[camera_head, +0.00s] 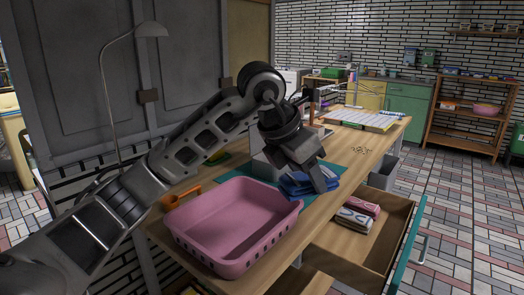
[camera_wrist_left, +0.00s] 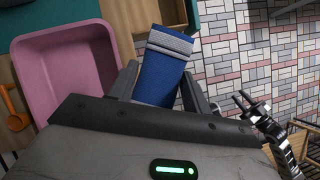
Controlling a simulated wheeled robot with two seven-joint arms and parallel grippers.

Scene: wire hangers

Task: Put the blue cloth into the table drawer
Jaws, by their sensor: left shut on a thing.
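The blue cloth (camera_head: 296,185) is folded, with a grey striped end, and is over the table by the pink basket in the head view. My left gripper (camera_head: 318,180) points down and is shut on it. In the left wrist view the blue cloth (camera_wrist_left: 160,78) sits between the two fingers of my left gripper (camera_wrist_left: 158,92). The table drawer (camera_head: 342,252) is pulled open at the table's front, right of and below the cloth. Part of my right arm and its gripper (camera_wrist_left: 243,98) shows at the right of the wrist view; its jaw state is unclear.
The pink basket (camera_head: 233,262) stands empty on the table (camera_head: 372,148), left of the gripper. A pink folded cloth (camera_head: 363,205) and a pale folded cloth (camera_head: 353,220) lie in the drawer, with bare room in front. An orange-handled thing (camera_head: 182,194) lies behind the basket.

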